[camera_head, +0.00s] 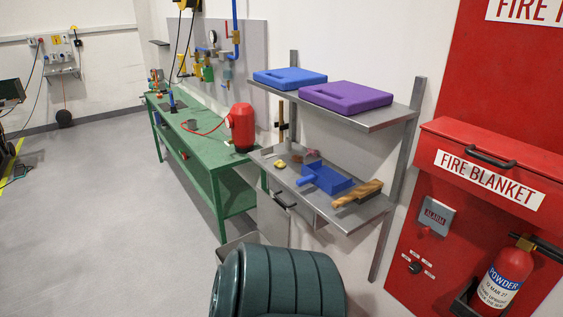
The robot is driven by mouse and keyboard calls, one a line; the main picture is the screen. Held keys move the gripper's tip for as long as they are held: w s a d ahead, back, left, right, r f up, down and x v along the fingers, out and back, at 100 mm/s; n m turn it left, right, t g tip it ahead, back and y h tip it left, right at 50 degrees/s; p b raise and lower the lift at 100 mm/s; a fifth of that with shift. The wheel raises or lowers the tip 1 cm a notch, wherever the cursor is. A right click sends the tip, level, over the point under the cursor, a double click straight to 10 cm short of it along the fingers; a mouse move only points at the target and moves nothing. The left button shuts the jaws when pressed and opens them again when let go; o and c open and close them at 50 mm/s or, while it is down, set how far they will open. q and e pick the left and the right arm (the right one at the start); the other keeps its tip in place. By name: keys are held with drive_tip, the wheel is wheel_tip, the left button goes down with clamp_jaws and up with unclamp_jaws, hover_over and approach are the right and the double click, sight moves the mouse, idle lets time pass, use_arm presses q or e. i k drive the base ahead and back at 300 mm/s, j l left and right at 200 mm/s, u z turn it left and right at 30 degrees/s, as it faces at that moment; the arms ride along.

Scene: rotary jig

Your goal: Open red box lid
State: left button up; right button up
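The red box (478,178) is mounted on the red wall panel at the right and has a white "FIRE BLANKET" label (489,181). Its red lid (530,160) looks closed. A dark bar handle (490,158) sits on the lid's upper front. Neither of my grippers is in view, and nothing touches the box or handle.
A fire extinguisher (506,275) and a grey alarm plate (436,216) are below the box. To the left are a metal shelf (385,117) and a green workbench (203,149). A dark green ribbed container (280,285) stands at the bottom centre. Open floor (95,215) lies left.

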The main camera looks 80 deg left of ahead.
sight(549, 164)
drive_tip(key=u, duration=1.4)
drive_tip(key=l+z, duration=0.15)
drive_tip(key=z, duration=0.25)
